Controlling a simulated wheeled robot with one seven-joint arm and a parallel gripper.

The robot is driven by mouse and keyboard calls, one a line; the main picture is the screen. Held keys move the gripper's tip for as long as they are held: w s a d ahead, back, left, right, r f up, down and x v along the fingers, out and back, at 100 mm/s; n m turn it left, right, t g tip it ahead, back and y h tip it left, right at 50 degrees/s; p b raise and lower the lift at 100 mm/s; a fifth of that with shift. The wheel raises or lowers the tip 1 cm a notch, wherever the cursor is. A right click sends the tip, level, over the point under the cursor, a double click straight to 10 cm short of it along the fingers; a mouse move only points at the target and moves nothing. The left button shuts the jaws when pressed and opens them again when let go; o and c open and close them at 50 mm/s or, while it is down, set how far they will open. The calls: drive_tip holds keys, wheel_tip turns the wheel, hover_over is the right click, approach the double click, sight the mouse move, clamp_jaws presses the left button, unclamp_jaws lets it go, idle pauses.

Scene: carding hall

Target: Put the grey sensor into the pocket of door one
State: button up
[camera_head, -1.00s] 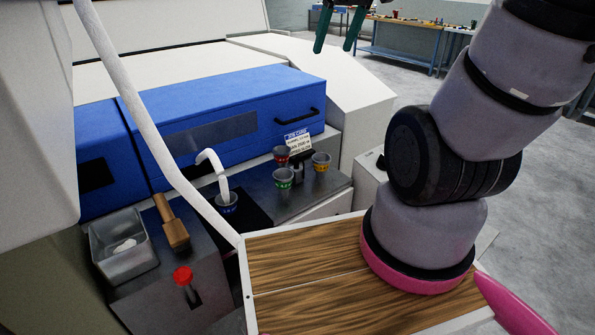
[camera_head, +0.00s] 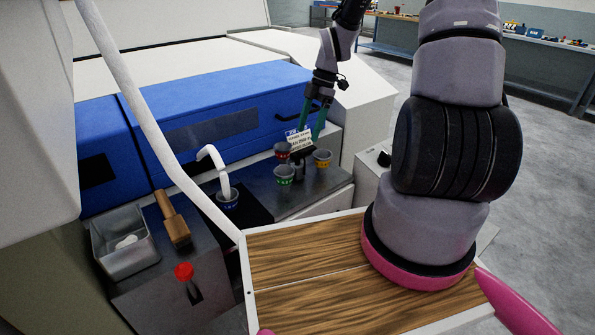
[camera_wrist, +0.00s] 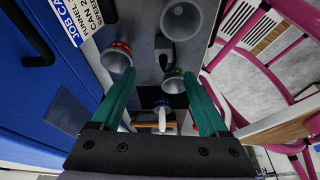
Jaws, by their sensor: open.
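My gripper (camera_head: 313,130) is open, its teal fingers pointing down over the cups and the job card on the dark ledge. In the wrist view, the fingers (camera_wrist: 160,78) are apart with nothing clearly held between them. A small grey upright piece (camera_wrist: 167,58) shows beyond the tips, among the cups; I cannot tell if it is the grey sensor. Two blue doors stand behind the ledge: a wide right one (camera_head: 250,95) with a dark panel (camera_head: 212,133) and a handle, and a left one (camera_head: 98,135) with a dark patch (camera_head: 95,171). Which is door one is not readable.
Red (camera_head: 282,151), green (camera_head: 284,174) and yellow (camera_head: 323,158) banded cups surround the job card (camera_head: 298,141). A grey bin (camera_head: 125,250), wooden-handled tool (camera_head: 174,220) and red knob (camera_head: 184,271) are left.

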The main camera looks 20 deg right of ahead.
sight(299, 161)
drive_tip(key=shift+n, duration=0.7)
drive_tip(key=x, duration=0.7)
drive_tip(key=shift+f, duration=0.1)
drive_tip(key=shift+s+x, duration=0.15)
drive_tip(key=shift+x, duration=1.25)
drive_tip(key=shift+s+x, duration=0.2)
drive_tip(key=shift+x, duration=1.15)
clamp_jaws()
